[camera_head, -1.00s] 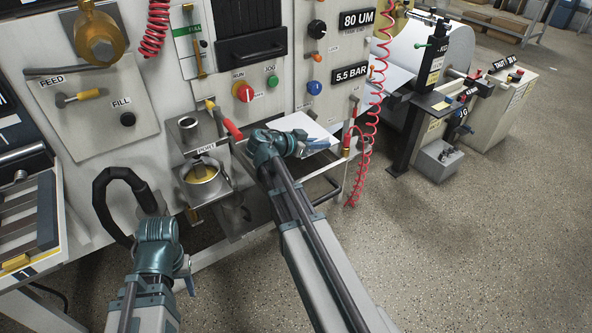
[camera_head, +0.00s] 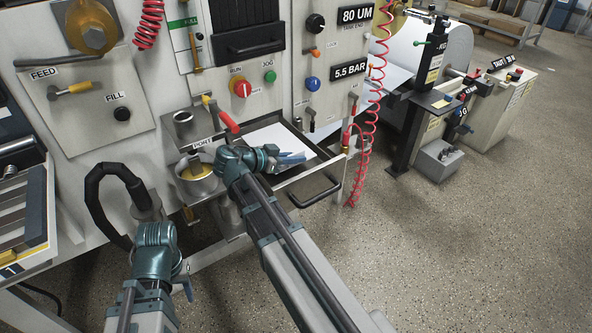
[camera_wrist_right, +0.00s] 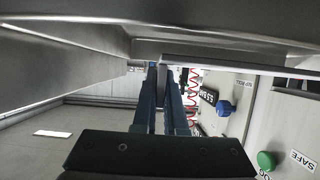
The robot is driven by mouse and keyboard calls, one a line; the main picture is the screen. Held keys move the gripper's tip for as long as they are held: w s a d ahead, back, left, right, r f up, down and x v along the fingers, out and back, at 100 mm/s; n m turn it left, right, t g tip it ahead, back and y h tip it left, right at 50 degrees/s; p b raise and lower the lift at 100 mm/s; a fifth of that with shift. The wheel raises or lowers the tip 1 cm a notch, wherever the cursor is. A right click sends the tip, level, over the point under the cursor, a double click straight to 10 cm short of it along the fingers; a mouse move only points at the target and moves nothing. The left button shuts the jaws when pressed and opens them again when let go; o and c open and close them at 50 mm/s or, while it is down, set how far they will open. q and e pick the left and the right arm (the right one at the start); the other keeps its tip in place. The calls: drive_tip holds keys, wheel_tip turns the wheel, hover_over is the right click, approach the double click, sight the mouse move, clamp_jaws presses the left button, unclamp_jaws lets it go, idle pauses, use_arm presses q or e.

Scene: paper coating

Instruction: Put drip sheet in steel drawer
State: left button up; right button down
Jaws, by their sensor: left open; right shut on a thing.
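The white drip sheet (camera_head: 270,138) lies within the steel drawer (camera_head: 325,172), which stands pulled out of the machine's front. My left gripper (camera_head: 187,287) is open and empty, low in front of the machine. My right arm hides the drawer's left part.
A cup (camera_head: 197,178) marked PORT and a red-handled valve (camera_head: 228,122) stand just left of the drawer. A red coiled hose (camera_head: 367,150) hangs to its right. A drawer handle (camera_head: 316,190) sticks out in front.

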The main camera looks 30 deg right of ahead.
sight(290, 167)
drive_tip(key=shift+f+b, duration=1.6)
drive_tip(key=shift+f, duration=0.35)
drive_tip(key=shift+f, duration=0.15)
drive_tip(key=c, duration=1)
unclamp_jaws()
drive_tip(key=shift+r, duration=0.3)
drive_tip(key=p+v, duration=0.4)
drive_tip(key=v, duration=0.6)
drive_tip(key=shift+a, duration=0.2)
drive_tip(key=shift+p+v, duration=0.35)
drive_tip(key=shift+v, duration=0.45)
